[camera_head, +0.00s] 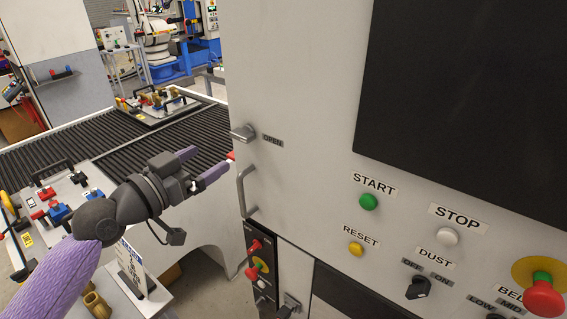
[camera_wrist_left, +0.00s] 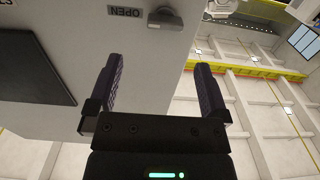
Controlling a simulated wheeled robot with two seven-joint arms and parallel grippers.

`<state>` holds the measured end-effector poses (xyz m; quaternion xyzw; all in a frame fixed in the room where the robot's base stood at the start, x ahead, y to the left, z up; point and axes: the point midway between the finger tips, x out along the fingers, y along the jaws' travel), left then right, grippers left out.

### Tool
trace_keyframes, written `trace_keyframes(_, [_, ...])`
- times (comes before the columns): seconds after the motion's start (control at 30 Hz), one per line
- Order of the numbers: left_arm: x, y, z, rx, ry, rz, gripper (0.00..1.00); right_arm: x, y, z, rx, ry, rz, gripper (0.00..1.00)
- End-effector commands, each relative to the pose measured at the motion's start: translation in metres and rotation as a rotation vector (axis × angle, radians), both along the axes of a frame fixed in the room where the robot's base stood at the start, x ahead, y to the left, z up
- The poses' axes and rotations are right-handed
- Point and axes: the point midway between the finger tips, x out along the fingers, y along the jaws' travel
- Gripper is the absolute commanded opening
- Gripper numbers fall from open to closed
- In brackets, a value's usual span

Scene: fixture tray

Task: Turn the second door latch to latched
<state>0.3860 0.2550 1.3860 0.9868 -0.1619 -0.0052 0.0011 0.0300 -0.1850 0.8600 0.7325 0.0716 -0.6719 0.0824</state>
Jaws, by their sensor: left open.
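A grey latch (camera_head: 243,132) is on the left edge of the light grey machine front, its knob lying roughly sideways beside a label reading OPEN (camera_head: 273,140). In the left wrist view the latch (camera_wrist_left: 165,20) shows at the top, beyond the fingertips, with the OPEN label (camera_wrist_left: 126,11) beside it. My left gripper (camera_head: 205,164) is open and empty, left of and a little below the latch in the head view, apart from it. Its two purple fingers also show spread in the left wrist view (camera_wrist_left: 159,65). My right gripper is not in view.
A grey door handle (camera_head: 245,190) stands out below the latch. The machine panel has START (camera_head: 368,202), STOP (camera_head: 447,236) and RESET (camera_head: 356,249) buttons. A black ribbed conveyor (camera_head: 185,130) carries a fixture tray (camera_head: 150,118); another tray (camera_head: 45,205) is beside my left arm.

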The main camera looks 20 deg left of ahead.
Motion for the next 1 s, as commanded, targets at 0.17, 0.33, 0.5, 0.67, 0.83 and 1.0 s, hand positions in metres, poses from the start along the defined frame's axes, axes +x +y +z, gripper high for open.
trace_keyframes(0.17, [0.020, -0.010, 0.012, -0.003, -0.015, -0.011, 1.00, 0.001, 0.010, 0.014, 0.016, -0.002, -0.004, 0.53])
trace_keyframes(0.33, [0.060, -0.023, 0.010, -0.006, -0.012, -0.009, 1.00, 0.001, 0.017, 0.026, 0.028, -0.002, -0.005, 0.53])
trace_keyframes(0.5, [0.084, -0.032, 0.007, -0.003, -0.009, -0.009, 1.00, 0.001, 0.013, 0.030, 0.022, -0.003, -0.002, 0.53])
trace_keyframes(0.67, [0.092, -0.035, 0.005, 0.000, -0.009, -0.010, 1.00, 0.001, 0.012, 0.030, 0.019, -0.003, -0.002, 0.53])
trace_keyframes(0.83, [0.092, -0.036, 0.005, 0.000, -0.009, -0.010, 1.00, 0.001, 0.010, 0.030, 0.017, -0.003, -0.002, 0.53])
trace_keyframes(1.0, [0.092, -0.035, 0.005, -0.001, -0.008, -0.010, 0.72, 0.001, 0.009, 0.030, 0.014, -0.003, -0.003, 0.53])
